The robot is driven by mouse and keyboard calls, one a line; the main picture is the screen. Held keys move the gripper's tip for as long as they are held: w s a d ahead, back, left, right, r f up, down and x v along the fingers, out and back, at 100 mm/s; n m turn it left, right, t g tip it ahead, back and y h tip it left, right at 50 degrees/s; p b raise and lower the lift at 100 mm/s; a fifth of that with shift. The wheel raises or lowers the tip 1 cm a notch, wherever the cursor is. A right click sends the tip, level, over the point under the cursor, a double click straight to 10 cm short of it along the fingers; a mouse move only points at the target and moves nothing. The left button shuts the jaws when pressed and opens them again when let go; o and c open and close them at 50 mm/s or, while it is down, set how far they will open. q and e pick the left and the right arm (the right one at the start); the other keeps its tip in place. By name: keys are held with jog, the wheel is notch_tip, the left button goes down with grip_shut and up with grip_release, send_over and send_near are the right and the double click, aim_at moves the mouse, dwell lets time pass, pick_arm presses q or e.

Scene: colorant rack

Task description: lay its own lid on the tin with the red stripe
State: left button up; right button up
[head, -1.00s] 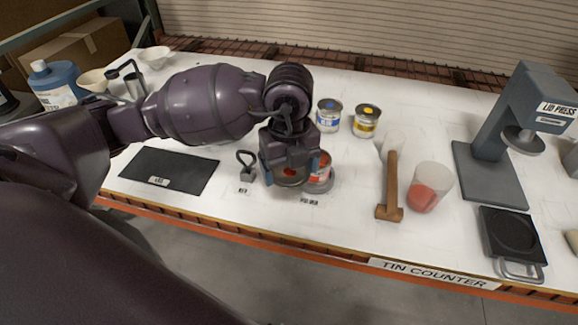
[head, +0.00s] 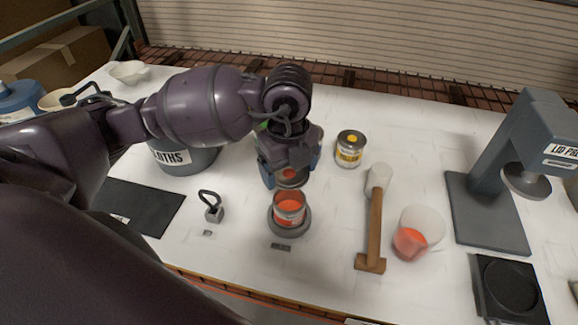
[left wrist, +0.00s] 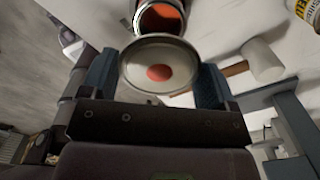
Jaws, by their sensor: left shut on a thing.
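The open tin with the red stripe (head: 289,212) stands upright on a round grey base, with red-orange paint inside. It also shows in the left wrist view (left wrist: 160,18), partly hidden behind the lid. My left gripper (head: 290,176) is shut on a round metal lid (head: 291,182) with a red dot. The lid is held by its edges between the two fingers, just beyond the tin in the head view and apart from it. In the left wrist view the lid (left wrist: 158,62) faces the camera. My right gripper is not in view.
A yellow-labelled tin (head: 349,150) stands behind to the right. A mallet (head: 375,225), a clear cup with red paint (head: 418,233) and the lid press (head: 490,210) are to the right. A small looped tool (head: 211,208), a dark mat (head: 140,208) and a cloths bin (head: 185,158) are left.

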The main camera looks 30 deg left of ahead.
pick_arm(q)
jog(key=shift+f+b, duration=0.6)
jog(key=shift+f, duration=0.05)
notch_tip(320, 180, down, 3)
jog(key=shift+w+r+b, duration=0.1)
jog(key=shift+b, duration=0.9)
jog(key=shift+f+b, duration=0.5)
jog(key=shift+f, duration=0.35)
jog(key=shift+f, duration=0.25)
jog(key=shift+f+b, duration=0.25)
jog(key=shift+b, duration=0.1)
jog(key=shift+f, duration=0.2)
